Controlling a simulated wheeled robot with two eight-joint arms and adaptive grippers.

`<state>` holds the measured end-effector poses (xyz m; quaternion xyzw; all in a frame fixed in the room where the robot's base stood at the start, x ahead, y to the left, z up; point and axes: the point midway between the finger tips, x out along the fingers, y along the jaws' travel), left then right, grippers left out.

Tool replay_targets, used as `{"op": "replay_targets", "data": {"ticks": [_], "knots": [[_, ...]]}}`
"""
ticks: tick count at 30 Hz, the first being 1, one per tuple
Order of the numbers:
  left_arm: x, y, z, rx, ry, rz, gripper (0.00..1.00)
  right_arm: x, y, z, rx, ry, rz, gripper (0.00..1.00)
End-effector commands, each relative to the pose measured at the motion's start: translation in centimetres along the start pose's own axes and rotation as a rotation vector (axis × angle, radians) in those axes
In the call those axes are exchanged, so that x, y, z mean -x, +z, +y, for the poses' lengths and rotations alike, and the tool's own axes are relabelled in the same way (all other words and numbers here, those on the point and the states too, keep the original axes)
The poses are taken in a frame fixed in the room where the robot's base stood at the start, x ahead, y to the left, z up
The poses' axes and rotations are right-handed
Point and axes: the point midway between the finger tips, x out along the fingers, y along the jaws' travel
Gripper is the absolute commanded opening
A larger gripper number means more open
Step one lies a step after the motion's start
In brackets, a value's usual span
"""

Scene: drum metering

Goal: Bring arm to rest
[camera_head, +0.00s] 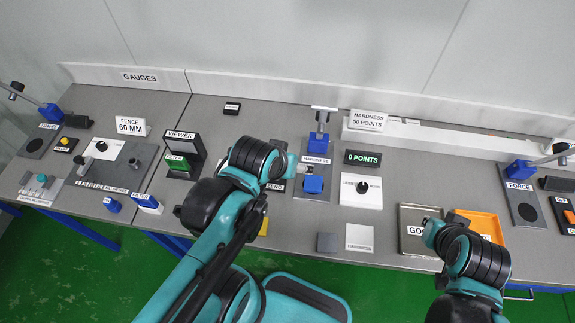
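My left arm (222,207) reaches up from the bottom centre, and its dark wrist (258,160) is over the bench beside the blue hardness tester (318,140). Part of my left gripper (293,165) shows at the wrist's right side, by the tester; its fingers are too small and covered to read. My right arm (478,265) comes in at the lower right. Its end (434,230) is above the tray marked GO (405,222), and I cannot make out its fingers. I see nothing held in either.
The grey bench (250,105) carries gauges, a green-lit viewer (183,152), a points display (362,158), a dial box (361,191) and an orange tray (483,224). A force stand (521,190) is at the right. Green floor (110,285) lies in front.

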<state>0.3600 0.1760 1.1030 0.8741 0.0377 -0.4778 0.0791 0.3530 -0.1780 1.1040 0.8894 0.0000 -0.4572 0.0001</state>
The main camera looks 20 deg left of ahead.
Motion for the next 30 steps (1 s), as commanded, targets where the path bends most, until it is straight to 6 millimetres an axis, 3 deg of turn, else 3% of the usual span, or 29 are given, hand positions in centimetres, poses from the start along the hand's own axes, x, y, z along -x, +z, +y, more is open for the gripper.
{"op": "replay_targets", "data": {"ticks": [5, 14, 17, 24, 30], "knots": [[0.5, 0.5, -0.3, -0.165, -0.005, 0.049, 0.71, 0.0, 0.0, 0.0, 0.000, 0.000, 0.000, 0.00], [0.4, 0.6, -0.3, -0.178, -0.005, 0.052, 0.71, -0.1, 0.1, 0.0, 0.000, 0.000, 0.000, 0.00], [-0.5, 1.1, -0.4, -0.177, -0.005, 0.052, 0.71, -0.9, 0.6, 0.0, 0.000, 0.000, 0.000, 0.00], [-4.6, 3.7, -0.9, -0.176, -0.005, 0.051, 0.71, -4.9, 3.5, 0.0, 0.000, 0.000, 0.000, 0.00], [-4.7, 3.8, -0.9, -0.176, -0.005, 0.051, 0.71, -5.0, 3.6, 0.0, 0.000, 0.000, 0.000, 0.00]]}}
